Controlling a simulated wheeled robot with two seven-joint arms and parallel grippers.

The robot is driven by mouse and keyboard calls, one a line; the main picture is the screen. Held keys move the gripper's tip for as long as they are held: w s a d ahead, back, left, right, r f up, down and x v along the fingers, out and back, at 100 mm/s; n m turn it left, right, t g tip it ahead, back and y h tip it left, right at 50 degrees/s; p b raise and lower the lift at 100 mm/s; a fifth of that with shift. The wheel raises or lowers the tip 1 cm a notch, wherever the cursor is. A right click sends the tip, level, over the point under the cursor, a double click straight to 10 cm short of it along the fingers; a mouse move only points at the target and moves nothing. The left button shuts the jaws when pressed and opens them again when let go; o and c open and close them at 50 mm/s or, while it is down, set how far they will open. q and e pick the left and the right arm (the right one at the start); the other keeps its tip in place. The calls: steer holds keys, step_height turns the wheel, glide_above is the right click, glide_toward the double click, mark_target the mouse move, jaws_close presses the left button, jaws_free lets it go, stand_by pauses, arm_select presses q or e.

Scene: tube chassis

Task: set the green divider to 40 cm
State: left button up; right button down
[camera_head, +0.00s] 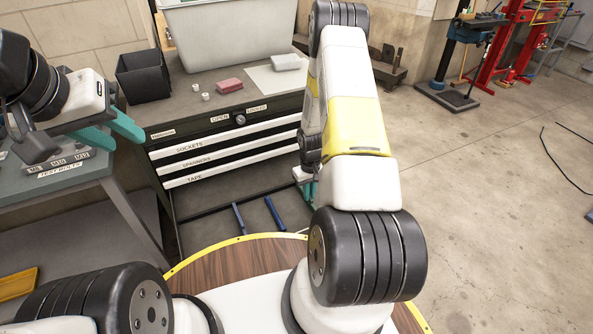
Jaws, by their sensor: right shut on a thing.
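The green divider cannot be made out in the head view; my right arm covers the right part of the open bottom drawer (205,207). Two blue dividers (239,219) stand in that drawer. My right gripper (310,190) is low beside the cabinet front, right of the blue dividers, mostly behind my own arm. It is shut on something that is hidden. My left gripper (112,132) is open and empty, its teal fingers apart above the right end of the grey bench at left.
The tool cabinet (165,135) has drawers labelled sockets, spanners and tape. A black bin (144,76), a grey tub (225,35), a red block (229,85) and small white cups stand on top. The grey bench (60,185) is at left. The floor at right is mostly clear.

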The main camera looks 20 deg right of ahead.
stand_by(0.7)
steer(key=a, duration=0.5)
steer(key=shift+s+a, duration=0.25)
steer(key=shift+s, duration=0.1)
steer(key=c, duration=1.5)
jaws_free()
steer(key=shift+r, duration=0.1)
step_height(320, 180, up, 8)
